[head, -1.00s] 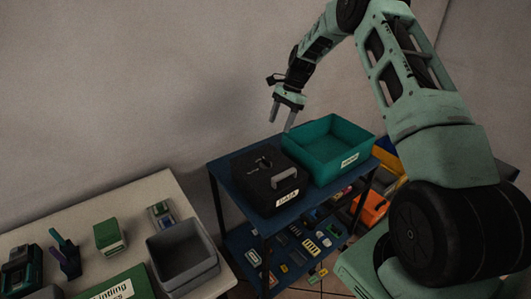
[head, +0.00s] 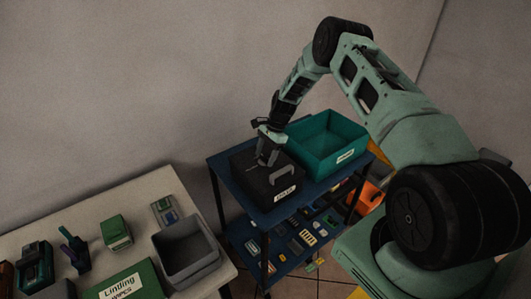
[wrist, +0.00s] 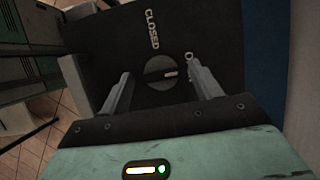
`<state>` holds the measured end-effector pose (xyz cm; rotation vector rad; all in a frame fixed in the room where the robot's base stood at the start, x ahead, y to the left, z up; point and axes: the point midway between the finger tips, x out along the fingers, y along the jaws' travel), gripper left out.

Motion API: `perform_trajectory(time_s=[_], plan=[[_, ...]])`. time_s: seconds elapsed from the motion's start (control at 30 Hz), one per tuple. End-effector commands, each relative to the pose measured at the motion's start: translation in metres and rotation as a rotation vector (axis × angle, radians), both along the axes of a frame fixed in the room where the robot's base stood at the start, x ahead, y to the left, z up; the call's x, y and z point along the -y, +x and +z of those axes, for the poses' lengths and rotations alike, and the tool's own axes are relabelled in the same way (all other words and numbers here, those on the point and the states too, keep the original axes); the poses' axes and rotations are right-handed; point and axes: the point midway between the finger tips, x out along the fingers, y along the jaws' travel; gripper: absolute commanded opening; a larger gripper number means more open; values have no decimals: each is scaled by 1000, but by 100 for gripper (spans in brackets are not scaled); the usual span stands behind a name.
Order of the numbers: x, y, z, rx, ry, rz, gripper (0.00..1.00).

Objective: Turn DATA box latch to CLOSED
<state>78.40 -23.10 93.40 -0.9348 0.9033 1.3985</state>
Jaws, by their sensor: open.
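The DATA box (head: 254,185) is a black box with a grey handle and a white label, on the blue top of the cart. In the wrist view its lid (wrist: 195,30) carries a round latch knob (wrist: 158,74) with a pale mark pointing right, towards partly hidden lettering. The word CLOSED (wrist: 151,29) is above the knob. My gripper (head: 268,161) is over the lid, pointing down. In the wrist view my gripper (wrist: 163,88) is open, with one finger on each side of the knob and gaps between. Whether the fingers touch the lid I cannot tell.
A teal bin (head: 325,145) stands right beside the box on the cart (head: 228,184). The lower shelf holds several small parts. At left, a table (head: 153,181) bears a grey bin (head: 186,251), a green box (head: 117,232) and other items.

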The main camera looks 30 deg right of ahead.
Motion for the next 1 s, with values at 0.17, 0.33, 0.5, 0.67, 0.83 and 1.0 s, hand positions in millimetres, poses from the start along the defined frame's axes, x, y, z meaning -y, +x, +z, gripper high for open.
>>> perform_trajectory(time_s=[0.17, 0.33, 0.5, 0.67, 0.83, 1.0], plan=[[0, 0, 0, 0, 0, 0, 64], [0, 0, 0, 0, 0, 0, 19], [0, 0, 0, 0, 0, 3, 19], [0, 1, -2, 1, 0, 29, 19], [0, 1, -4, 1, 0, 107, 19], [0, 3, -6, 3, -2, 236, 19]])
